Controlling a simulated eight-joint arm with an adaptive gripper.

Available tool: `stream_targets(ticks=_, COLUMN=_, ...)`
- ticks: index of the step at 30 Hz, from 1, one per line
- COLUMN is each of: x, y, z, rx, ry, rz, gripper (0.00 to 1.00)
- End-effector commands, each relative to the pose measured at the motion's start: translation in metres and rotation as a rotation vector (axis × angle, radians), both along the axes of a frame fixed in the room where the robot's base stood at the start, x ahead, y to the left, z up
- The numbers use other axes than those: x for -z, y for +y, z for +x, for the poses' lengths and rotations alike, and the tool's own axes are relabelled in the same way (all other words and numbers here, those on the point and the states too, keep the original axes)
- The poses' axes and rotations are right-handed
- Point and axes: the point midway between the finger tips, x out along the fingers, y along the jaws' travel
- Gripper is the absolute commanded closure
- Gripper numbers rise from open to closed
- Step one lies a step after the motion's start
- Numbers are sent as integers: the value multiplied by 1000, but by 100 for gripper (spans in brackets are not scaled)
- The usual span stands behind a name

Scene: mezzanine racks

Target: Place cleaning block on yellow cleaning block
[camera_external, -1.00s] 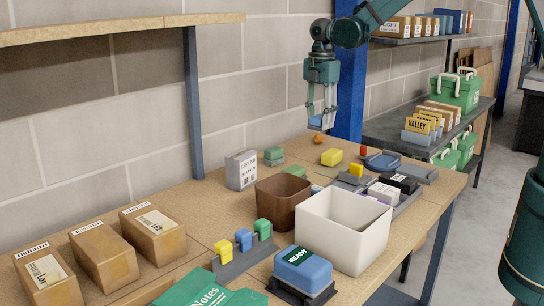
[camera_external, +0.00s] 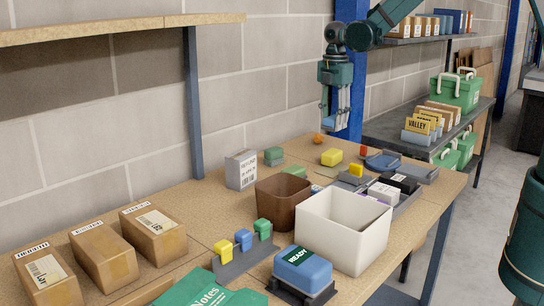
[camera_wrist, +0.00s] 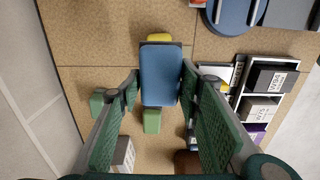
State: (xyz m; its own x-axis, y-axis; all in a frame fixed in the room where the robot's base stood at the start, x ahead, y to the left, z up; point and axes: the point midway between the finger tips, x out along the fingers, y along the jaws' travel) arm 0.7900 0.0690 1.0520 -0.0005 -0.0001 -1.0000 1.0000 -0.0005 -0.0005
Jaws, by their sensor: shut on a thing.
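My gripper (camera_external: 335,115) is shut on a blue cleaning block (camera_wrist: 160,75) and holds it in the air above the back of the workbench. The held block also shows small and blue at the fingertips in the external view (camera_external: 341,122). The yellow cleaning block (camera_external: 331,157) lies on the bench below the gripper, apart from the held block. In the wrist view, only the yellow block's far edge (camera_wrist: 158,37) shows past the blue block, which hides the rest.
A brown bin (camera_external: 283,203) and a white bin (camera_external: 343,232) stand nearer the front. A green block (camera_external: 274,153) and a labelled grey box (camera_external: 241,170) are left of the yellow block. An orange object (camera_external: 318,138) lies behind it. A dark organiser (camera_wrist: 262,103) is to the right.

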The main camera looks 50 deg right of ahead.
Motion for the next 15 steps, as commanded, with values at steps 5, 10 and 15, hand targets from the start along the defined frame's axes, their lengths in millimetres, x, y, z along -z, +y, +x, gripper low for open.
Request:
stream_targets(ticks=5, x=23, y=0, z=0, rx=0, ry=0, rz=0, gripper=78)
stream_targets(ticks=10, x=40, y=0, z=0, rx=0, ry=0, rz=0, gripper=78)
stream_targets(ticks=15, x=45, y=0, z=0, rx=0, ry=0, rz=0, gripper=78)
